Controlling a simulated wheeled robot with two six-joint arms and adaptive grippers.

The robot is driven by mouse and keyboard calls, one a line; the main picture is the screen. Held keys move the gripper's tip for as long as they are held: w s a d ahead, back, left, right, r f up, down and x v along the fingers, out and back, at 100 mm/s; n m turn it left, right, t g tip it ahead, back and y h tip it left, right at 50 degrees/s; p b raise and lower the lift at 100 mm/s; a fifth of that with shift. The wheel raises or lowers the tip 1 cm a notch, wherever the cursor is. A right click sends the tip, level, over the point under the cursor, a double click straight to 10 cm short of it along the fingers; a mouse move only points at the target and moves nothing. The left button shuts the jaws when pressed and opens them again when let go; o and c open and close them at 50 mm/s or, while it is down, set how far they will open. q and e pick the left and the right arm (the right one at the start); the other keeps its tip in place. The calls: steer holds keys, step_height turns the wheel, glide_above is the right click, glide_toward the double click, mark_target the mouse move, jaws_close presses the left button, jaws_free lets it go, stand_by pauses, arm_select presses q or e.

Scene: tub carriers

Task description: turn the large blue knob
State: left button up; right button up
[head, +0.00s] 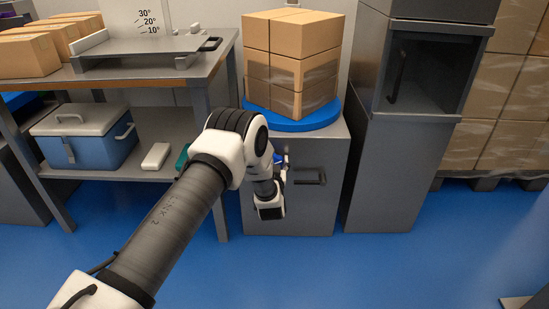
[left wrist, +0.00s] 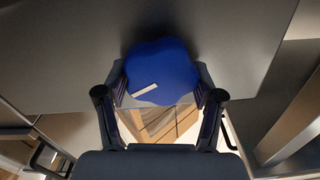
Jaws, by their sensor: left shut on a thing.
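The large blue knob (left wrist: 162,72) has a lobed rim and a short white mark on its lower left in the left wrist view. It is on the front of a grey cabinet (head: 262,212). In the head view only a small bit of its blue (head: 279,158) shows beside my arm. My left gripper (head: 283,163) is at the cabinet front. In the left wrist view its two fingers (left wrist: 161,92) are on either side of the knob, shut on it. My right gripper is not in view.
A blue turntable (head: 290,125) with stacked cartons (head: 290,62) tops the cabinet. A dark handle (head: 312,182) sits right of my gripper. A shelf table (head: 220,100) with a blue cooler (head: 85,142) stands left, a grey cabinet with an opening (head: 385,165) right. Blue floor in front is clear.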

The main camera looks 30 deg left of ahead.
arm_select(q)
steer(key=n, duration=0.3)
steer(key=shift+s+a+p, duration=0.1)
steer(key=shift+p, duration=0.25)
steer(key=n, duration=0.3)
steer(key=shift+a+n+p, duration=0.15)
steer(key=shift+n+p, duration=0.15)
steer(key=n, duration=0.5)
steer(key=shift+s+a+f+n, duration=0.15)
steer(key=shift+f+n, duration=0.05)
steer(key=shift+n, duration=0.1)
steer(key=o, duration=1.1)
steer(key=shift+o, duration=0.2)
steer(key=v, duration=1.2)
